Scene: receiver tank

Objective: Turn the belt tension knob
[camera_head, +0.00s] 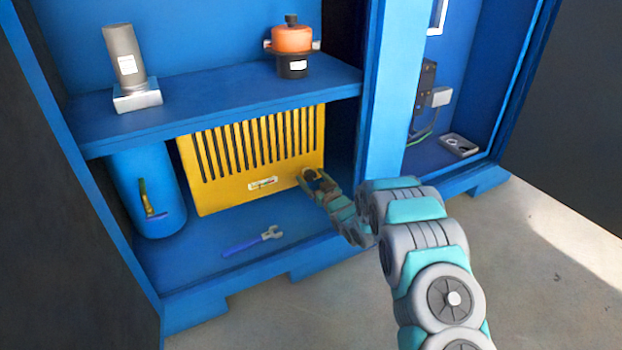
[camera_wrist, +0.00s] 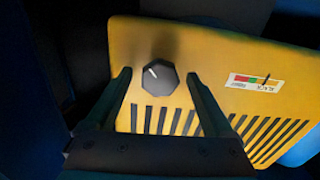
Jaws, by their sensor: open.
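The belt tension knob (camera_wrist: 158,79) is dark and faceted with a white pointer mark. It sits on the yellow slotted guard (camera_wrist: 215,60) and shows in the wrist view. The guard also fills the lower bay in the head view (camera_head: 225,190). My gripper (camera_wrist: 160,75) is open, with one finger on each side of the knob in the wrist view and a visible gap on both sides. I cannot tell how far the fingertips are from the guard. In the head view my gripper (camera_head: 312,175) is at the guard's lower right corner and hides the knob.
A coloured label (camera_head: 263,184) is on the guard. A blue wrench (camera_head: 250,242) lies on the cabinet floor. A blue cylinder (camera_head: 148,190) stands left of the guard. The shelf above holds a grey cylinder (camera_head: 122,55) and an orange-topped unit (camera_head: 292,42). A blue post (camera_head: 388,90) stands right.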

